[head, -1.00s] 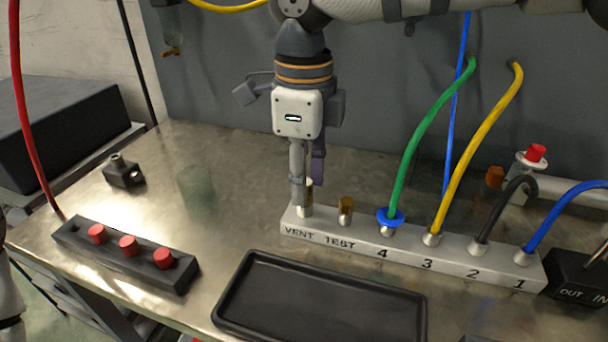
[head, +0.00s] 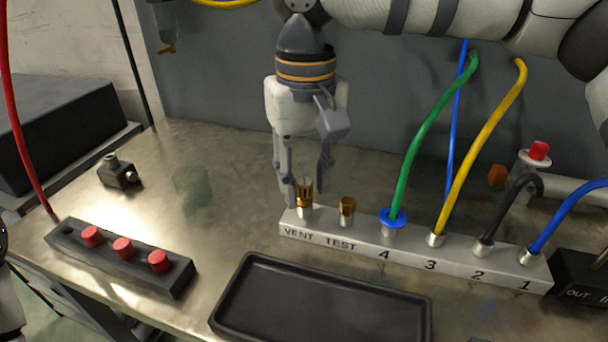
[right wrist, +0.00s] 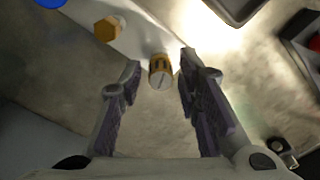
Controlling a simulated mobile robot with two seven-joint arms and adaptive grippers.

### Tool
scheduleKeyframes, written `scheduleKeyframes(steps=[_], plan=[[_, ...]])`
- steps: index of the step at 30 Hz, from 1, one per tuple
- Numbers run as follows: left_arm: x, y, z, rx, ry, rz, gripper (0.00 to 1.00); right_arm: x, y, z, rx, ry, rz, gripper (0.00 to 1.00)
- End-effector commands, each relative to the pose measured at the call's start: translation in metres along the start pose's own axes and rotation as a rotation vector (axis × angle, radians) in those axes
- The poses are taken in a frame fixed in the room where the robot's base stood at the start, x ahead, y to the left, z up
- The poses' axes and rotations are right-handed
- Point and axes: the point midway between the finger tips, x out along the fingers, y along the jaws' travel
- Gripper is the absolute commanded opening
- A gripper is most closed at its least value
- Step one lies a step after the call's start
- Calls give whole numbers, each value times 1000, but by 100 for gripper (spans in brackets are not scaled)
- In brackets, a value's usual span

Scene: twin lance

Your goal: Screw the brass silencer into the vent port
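The brass silencer (head: 305,192) stands upright at the vent port, at the left end of the grey manifold block (head: 335,239) marked VENT. Whether it is fully seated I cannot tell. My right gripper (head: 306,186) points down over it, fingers spread on either side. In the right wrist view the silencer (right wrist: 160,72) shows its slotted top between the two open fingertips (right wrist: 160,66), with gaps at both sides. A second brass fitting (head: 347,209) stands at the TEST port.
Green, yellow, black and blue hoses rise from ports 4 to 1 right of the gripper. A black tray (head: 325,300) lies in front. A black strip with red buttons (head: 122,248) and a small black fitting (head: 118,171) sit left.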

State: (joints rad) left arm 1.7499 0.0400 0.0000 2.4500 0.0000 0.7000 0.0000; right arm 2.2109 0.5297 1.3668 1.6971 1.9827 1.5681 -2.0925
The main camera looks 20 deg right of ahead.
Motion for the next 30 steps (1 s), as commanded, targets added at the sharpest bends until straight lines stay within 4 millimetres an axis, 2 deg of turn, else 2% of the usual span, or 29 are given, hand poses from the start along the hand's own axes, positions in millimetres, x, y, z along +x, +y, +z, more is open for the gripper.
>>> scheduleKeyframes(steps=[5, 6, 9, 10, 14, 17, 30], plan=[[0, 0, 0, 0, 2, 0, 40, -1, 0, 0, -12, 2, 0, 31], [0, 0, 0, 0, 2, 0, 40, -1, 0, 0, -11, 2, 0, 26], [0, 0, 0, 0, 2, 0, 40, -1, 0, 0, -10, 2, 0, 4], [0, 0, 0, 0, 2, 0, 40, -1, 0, 0, -10, 2, 0, 0], [-1, 0, -1, 0, 3, 0, 40, -1, 0, 0, -8, 1, 1, 0], [-12, 0, -9, 0, 42, 2, 40, -7, 0, 2, 75, 12, 4, 0], [-11, 0, -9, 0, 39, 2, 40, -1, 0, -2, 1278, 5, 1, 0]])
